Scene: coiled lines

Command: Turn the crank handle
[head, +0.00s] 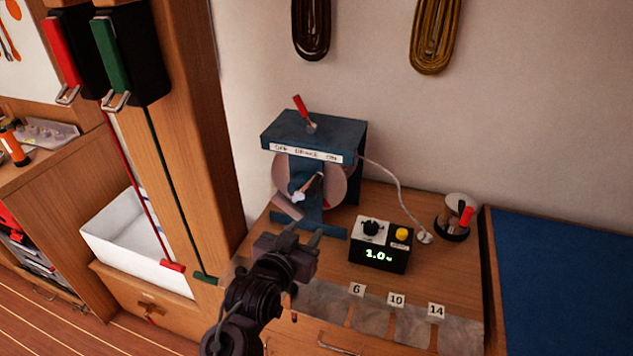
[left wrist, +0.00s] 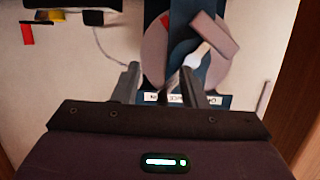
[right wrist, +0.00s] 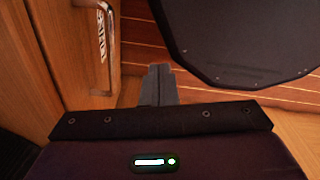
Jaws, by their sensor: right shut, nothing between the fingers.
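A blue machine (head: 315,135) with a label strip and a red-handled lever on top stands on the wooden bench. On its front is a pinkish round disc (head: 338,185), with a crank handle (head: 288,208) at its lower left that looks like a pinkish-brown block beside a whitish piece. The crank block also shows in the left wrist view (left wrist: 214,35). My left gripper (head: 305,232) is open and empty, in front of and below the disc; its fingers (left wrist: 160,82) look apart from the crank. My right gripper (right wrist: 158,85) is shut and empty, away from the machine.
A cup-like holder (head: 455,215) is further right. Number cards lie at the bench front. A white bin (head: 125,240) is left.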

